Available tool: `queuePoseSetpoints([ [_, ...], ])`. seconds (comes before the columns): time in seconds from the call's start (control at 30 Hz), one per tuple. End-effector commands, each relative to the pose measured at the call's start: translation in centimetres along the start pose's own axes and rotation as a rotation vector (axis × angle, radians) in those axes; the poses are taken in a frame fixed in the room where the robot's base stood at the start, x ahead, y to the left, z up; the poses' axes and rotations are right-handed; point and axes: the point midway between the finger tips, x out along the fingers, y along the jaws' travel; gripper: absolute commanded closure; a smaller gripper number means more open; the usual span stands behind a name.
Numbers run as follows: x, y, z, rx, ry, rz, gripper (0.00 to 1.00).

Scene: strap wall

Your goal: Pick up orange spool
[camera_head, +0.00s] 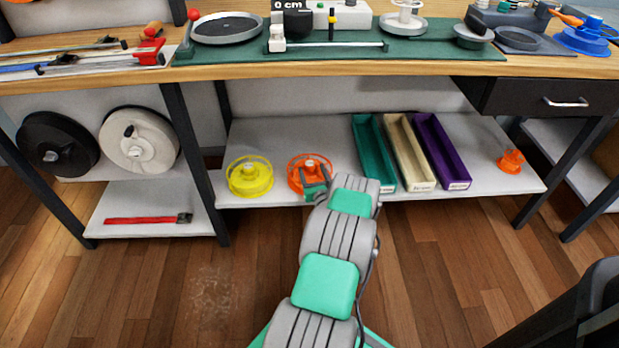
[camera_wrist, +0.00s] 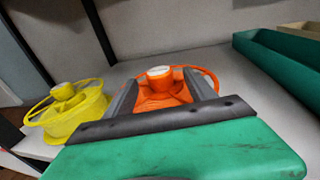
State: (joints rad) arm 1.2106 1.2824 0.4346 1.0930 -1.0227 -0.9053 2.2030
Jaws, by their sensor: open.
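The orange spool (camera_head: 308,168) stands on the grey shelf under the workbench, between a yellow spool and the coloured bins. My gripper (camera_head: 316,186) reaches in from the front and covers its lower right part. In the wrist view the orange spool (camera_wrist: 160,90) shows its pale hub top, with its rim partly hidden behind the gripper. My gripper (camera_wrist: 160,88) is open, with one grey finger on each side of the spool's middle. I cannot tell whether the fingers touch it.
A yellow spool (camera_head: 249,177) stands close on the left. A green bin (camera_head: 374,151), a cream bin (camera_head: 409,152) and a purple bin (camera_head: 442,151) stand on the right. A small orange item (camera_head: 511,162) lies farther right. The bench top (camera_head: 430,70) overhangs the shelf (camera_head: 290,130).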

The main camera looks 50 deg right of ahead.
Motion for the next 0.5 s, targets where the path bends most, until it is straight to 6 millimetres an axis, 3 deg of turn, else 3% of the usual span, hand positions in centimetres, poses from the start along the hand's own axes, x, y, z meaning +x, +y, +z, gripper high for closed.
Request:
queuePoseSetpoints([
  [0.13,2.0,0.1,-0.2,-0.002,0.0,0.002,0.36],
  [0.37,2.1,0.0,-0.1,-0.001,0.001,0.0,0.36],
  [0.5,2.1,0.1,-0.1,-0.002,0.002,0.001,0.48],
])
